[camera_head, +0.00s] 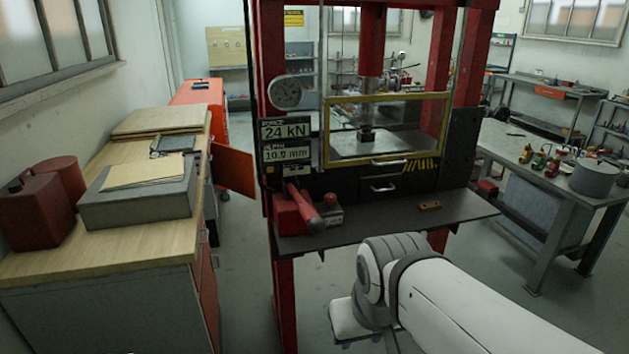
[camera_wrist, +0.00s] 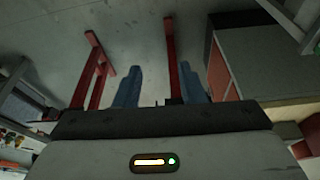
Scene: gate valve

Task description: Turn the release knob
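A small round red knob (camera_head: 330,199) sits on a labelled grey block (camera_head: 332,216) at the left of the press's dark shelf; I take it as the release knob. Beside it on the left is a red pump body (camera_head: 290,215) with a thick red lever (camera_head: 303,205) slanting down. My gripper (camera_wrist: 160,66) is open and empty, with two blue fingers apart in the wrist view. In the head view my white arm is low, in front of the shelf, and hides the gripper's fingers. The knob cannot be made out in the wrist view.
The red press (camera_head: 270,90) has a yellow-framed guard (camera_head: 387,97) and displays reading 24 kN and about 10.9 mm. A small orange-brown block (camera_head: 429,206) lies on the shelf. A wooden-topped workbench (camera_head: 120,245) stands left, a grey table (camera_head: 540,165) right. Floor between is open.

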